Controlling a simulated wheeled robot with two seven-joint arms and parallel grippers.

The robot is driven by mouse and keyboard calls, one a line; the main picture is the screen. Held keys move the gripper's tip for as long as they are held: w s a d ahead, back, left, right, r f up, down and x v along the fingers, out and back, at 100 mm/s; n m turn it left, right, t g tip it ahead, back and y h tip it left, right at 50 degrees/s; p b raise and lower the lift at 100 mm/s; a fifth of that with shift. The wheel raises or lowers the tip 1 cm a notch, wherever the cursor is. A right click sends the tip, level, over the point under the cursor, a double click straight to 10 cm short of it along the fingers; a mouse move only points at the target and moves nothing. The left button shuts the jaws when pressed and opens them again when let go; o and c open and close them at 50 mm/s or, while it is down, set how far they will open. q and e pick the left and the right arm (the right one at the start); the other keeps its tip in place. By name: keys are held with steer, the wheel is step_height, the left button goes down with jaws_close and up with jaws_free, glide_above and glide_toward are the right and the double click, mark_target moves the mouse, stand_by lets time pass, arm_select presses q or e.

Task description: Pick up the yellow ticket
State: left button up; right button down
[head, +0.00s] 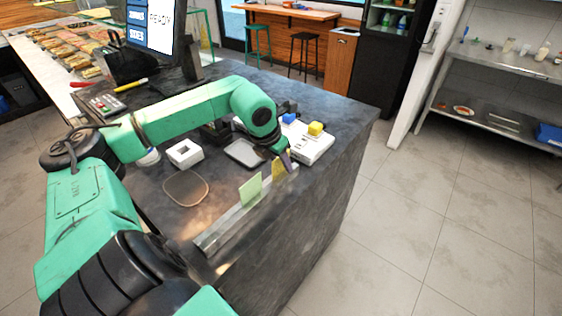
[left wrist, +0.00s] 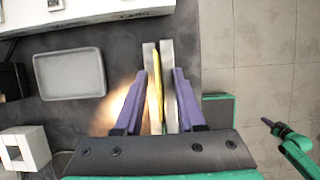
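The yellow ticket (head: 278,168) stands upright in the metal rail (head: 225,228) along the counter's edge. In the left wrist view the yellow ticket (left wrist: 158,98) shows edge-on as a thin strip in the rail's slot. My left gripper (head: 284,160) is at the ticket, fingers pointing down. In the left wrist view, the purple fingers of my left gripper (left wrist: 160,88) are apart, one on each side of the ticket and rail, with a gap on both sides. A green and dark part at the wrist view's lower right may be my right arm; its fingers cannot be made out.
A pale green ticket (head: 250,189) stands in the same rail, nearer to me. A grey tray (left wrist: 70,74), a white square holder (head: 184,153) and a white device (head: 314,147) with blue and yellow blocks are on the counter. Open floor lies to the right.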

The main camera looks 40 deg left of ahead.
arm_select(q)
steer(key=shift+w+a+f, duration=0.1)
jaws_close()
arm_select(e)
steer(key=shift+s+d, duration=0.3)
steer(key=shift+s, duration=0.2)
steer(key=shift+d, duration=0.1)
